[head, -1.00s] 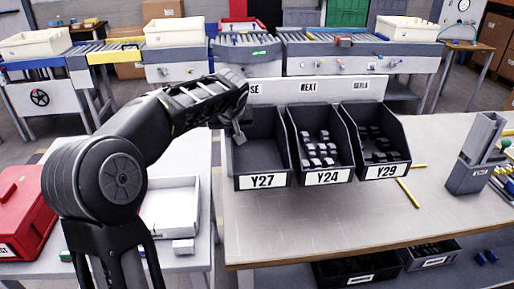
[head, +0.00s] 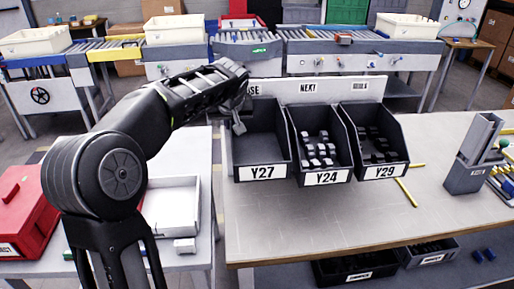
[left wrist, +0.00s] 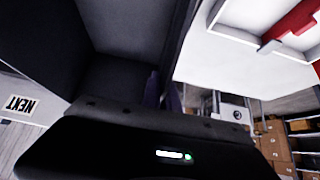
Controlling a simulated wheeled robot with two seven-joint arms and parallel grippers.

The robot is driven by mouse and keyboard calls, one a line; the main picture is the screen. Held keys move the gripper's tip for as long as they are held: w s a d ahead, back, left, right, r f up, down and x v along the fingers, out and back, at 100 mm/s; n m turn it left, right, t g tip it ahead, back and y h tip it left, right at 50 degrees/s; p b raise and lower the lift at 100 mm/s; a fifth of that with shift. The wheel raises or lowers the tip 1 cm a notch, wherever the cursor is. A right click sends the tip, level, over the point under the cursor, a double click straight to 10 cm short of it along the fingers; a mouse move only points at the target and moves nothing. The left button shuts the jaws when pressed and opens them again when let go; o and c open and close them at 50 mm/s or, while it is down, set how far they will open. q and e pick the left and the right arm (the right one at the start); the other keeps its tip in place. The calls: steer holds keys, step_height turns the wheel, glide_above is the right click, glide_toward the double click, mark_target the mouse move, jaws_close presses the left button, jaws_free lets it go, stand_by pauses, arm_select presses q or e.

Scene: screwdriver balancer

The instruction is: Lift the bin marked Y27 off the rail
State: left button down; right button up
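The bin marked Y27 (head: 263,173) is dark grey, open-fronted and looks empty inside. It is leftmost of three bins in front of the white label board. My left gripper (head: 239,120) is at its left side wall, with one fingertip showing inside the bin; the grip looks shut on that wall. The left wrist view shows the dark bin interior (left wrist: 115,75) close up, with the finger (left wrist: 153,88) at the wall. The hidden rear keeps me from telling whether the bin is clear of the rail. My right gripper is out of view.
Bins Y24 (head: 327,177) and Y29 (head: 385,171), holding dark parts, stand close to the right. The label board (head: 345,88) is behind. A white tray (head: 172,207) and a red box (head: 22,212) are on the left table. The worktop (head: 320,218) in front is mostly clear.

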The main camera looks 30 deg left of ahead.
arm_select(q)
steer(key=shift+s+d+f+b, duration=0.15)
steer(key=shift+s+d+b, duration=0.5)
steer(key=shift+b, duration=0.35)
steer(key=shift+s+d+b, duration=0.4)
steer(key=shift+s+b, duration=0.2)
steer(key=shift+s, duration=0.05)
steer(key=shift+s+d+b, duration=0.4)
steer(key=shift+s+b, duration=0.15)
steer(key=shift+s, duration=0.05)
steer(key=shift+s+d+r+b, duration=0.2)
steer(key=shift+s+d+b, duration=0.45)
steer(key=shift+s, duration=0.25)
